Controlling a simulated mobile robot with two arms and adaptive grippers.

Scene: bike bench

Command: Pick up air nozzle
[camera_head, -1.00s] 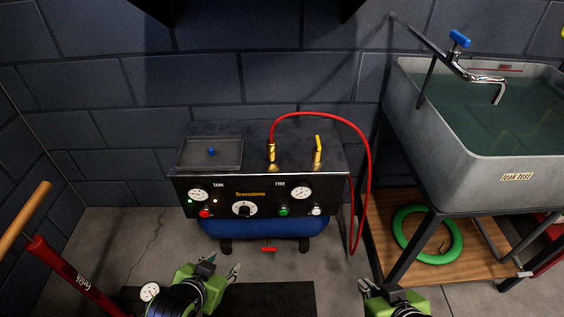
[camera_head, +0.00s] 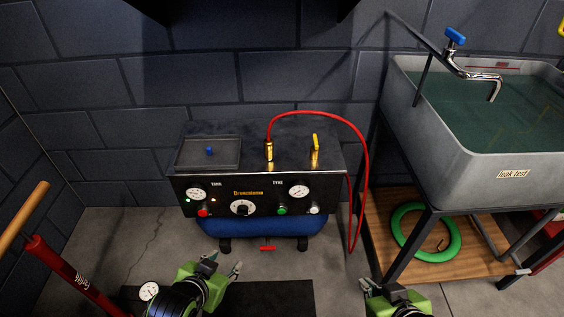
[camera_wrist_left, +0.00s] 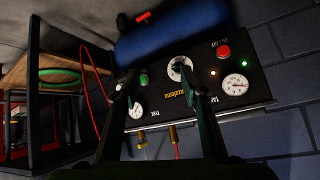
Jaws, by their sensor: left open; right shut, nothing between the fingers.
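A brass nozzle-like fitting (camera_head: 269,151) stands upright on top of the compressor box (camera_head: 240,205), with a red hose (camera_head: 366,150) looping from it to the right. A second brass fitting (camera_head: 315,158) with a yellow lever stands to its right. I cannot tell for sure which is the air nozzle. In the left wrist view the hosed fitting (camera_wrist_left: 173,134) shows low, beyond my fingers. My left gripper (camera_head: 224,263) is open and empty, in front of and below the box, touching neither fitting. My right gripper (camera_head: 365,286) is shut and empty at the bottom edge, partly cut off.
A small tray (camera_head: 185,160) with a blue knob sits on the box's left. A water sink (camera_head: 440,135) on a frame stands right, a green ring (camera_head: 399,238) on its wooden shelf. A red pump (camera_head: 75,280) stands left.

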